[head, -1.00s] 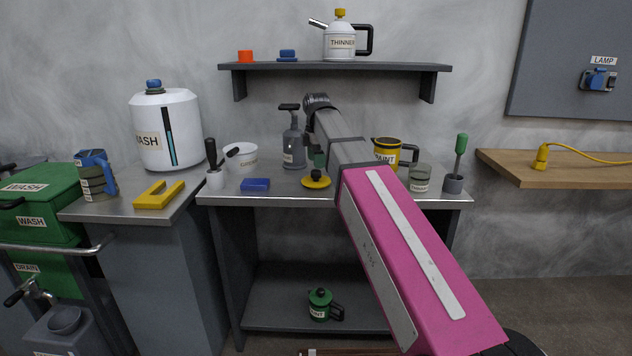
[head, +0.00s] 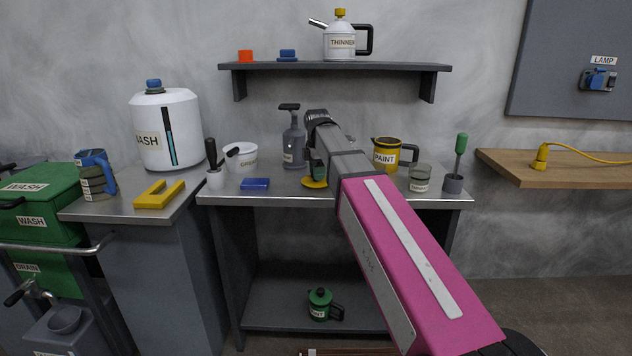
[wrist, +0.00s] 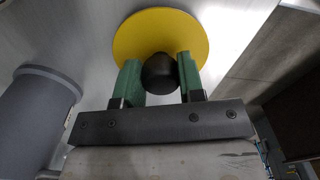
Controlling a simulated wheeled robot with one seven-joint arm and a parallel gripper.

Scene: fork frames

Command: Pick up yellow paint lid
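The yellow paint lid (wrist: 160,28) is a flat yellow disc with a black knob (wrist: 160,73). In the head view the lid (head: 314,183) lies on the metal bench, partly hidden by my gripper. The gripper is open around the knob, and the lid looks flat on the bench. In the head view my gripper (head: 318,170) points down just above the lid.
A grey spray bottle (head: 293,145) stands close behind and left of the lid; a grey cylinder (wrist: 40,110) fills the wrist view's left. A yellow paint can (head: 386,155) stands right of my arm. A blue block (head: 255,183) lies left. The bench's front edge (head: 270,199) is close.

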